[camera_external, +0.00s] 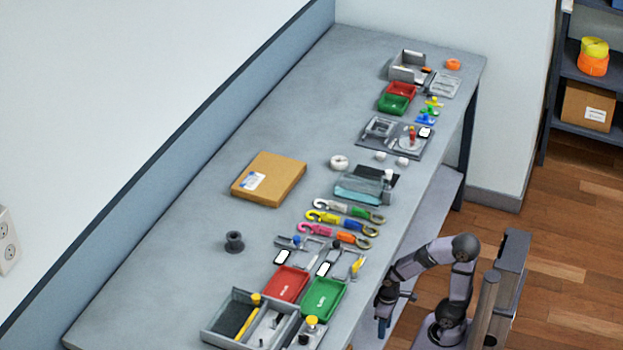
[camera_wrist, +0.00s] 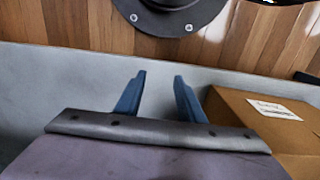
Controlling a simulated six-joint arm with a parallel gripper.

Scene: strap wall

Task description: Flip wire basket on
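My gripper (camera_external: 384,328) hangs low beside the front edge of the bench, apart from everything on it. In the wrist view its two blue fingers (camera_wrist: 160,82) stand apart with nothing between them. I cannot pick out a wire basket or its switch with certainty. Small fixtures with levers or knobs and white labels lie on the bench, one with a blue knob (camera_external: 297,241) and one with a yellow handle (camera_external: 357,265). A dark plate (camera_external: 388,147) farther back bears a metal frame and a red-orange piece. These parts are too small to read.
A long grey bench (camera_external: 190,205) runs along the wall. On it are red (camera_external: 285,285) and green (camera_external: 323,298) trays, a grey divided box (camera_external: 212,329), coloured hooked straps (camera_external: 350,211) and a cardboard box (camera_external: 268,180). The wrist view shows another cardboard box (camera_wrist: 235,108). The bench's wall side is mostly clear.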

